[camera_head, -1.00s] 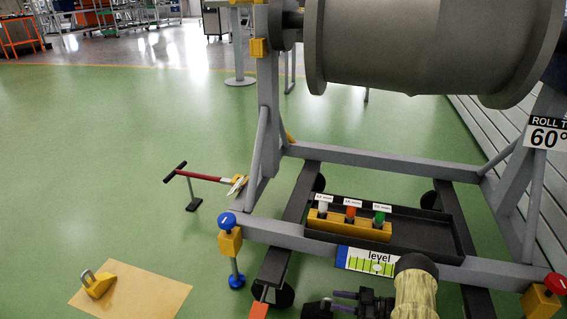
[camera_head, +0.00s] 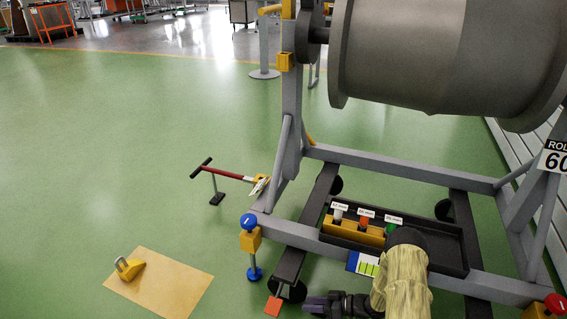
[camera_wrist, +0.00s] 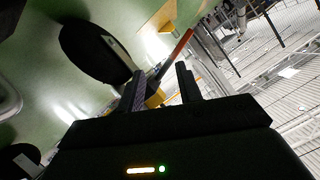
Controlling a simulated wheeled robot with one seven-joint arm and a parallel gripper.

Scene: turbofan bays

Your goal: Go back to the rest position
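My gripper (camera_head: 316,304) is at the bottom of the head view, low in front of the engine stand's lower beam. My arm with a tan sleeve comes in from the lower right and covers part of the level sign (camera_head: 363,263). In the wrist view my gripper (camera_wrist: 162,84) has its two dark fingers apart. I see nothing held between them; a yellow part and a red bar show behind them in the background.
The grey engine stand (camera_head: 292,120) carries a large drum (camera_head: 420,60). A black tray (camera_head: 450,255) holds a yellow rack (camera_head: 350,232) with labelled items. A red-handled tow bar (camera_head: 232,174) stands left. A yellow shackle (camera_head: 129,268) lies on a tan mat (camera_head: 170,285). Green floor is clear at left.

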